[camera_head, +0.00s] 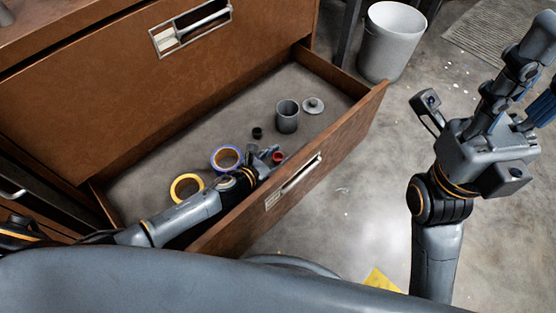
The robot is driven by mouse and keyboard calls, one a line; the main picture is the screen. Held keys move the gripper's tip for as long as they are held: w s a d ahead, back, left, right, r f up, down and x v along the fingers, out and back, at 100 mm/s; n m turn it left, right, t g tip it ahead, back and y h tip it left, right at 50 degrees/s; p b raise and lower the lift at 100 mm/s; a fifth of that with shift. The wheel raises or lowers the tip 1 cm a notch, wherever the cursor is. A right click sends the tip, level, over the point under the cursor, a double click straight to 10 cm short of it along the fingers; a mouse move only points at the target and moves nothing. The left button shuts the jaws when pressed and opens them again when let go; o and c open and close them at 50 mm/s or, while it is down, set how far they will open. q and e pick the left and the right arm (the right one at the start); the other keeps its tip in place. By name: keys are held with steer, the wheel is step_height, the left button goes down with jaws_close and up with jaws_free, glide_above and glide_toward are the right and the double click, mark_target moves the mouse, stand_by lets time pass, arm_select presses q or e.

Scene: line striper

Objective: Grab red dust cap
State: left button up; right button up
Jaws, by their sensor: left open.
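The red dust cap (278,157) lies on the floor of the open drawer (340,80), near its front wall. My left gripper (265,153) reaches into the drawer from the left. Its fingers are open just left of the cap, and I cannot tell whether they touch it. My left arm and the gripper hide part of the drawer floor. My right gripper (538,75) is raised outside the drawer at the right, with its fingers spread and nothing seen between them.
In the drawer are a grey cup (287,117), a grey lidded disc (313,105), a small black cap (257,133), a blue tape roll (226,157) and a yellow tape roll (186,187). A white bin (391,42) stands behind. The drawer's front wall (335,150) borders my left gripper.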

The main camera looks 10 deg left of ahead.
arm_select(q)
steer(key=c, duration=0.6)
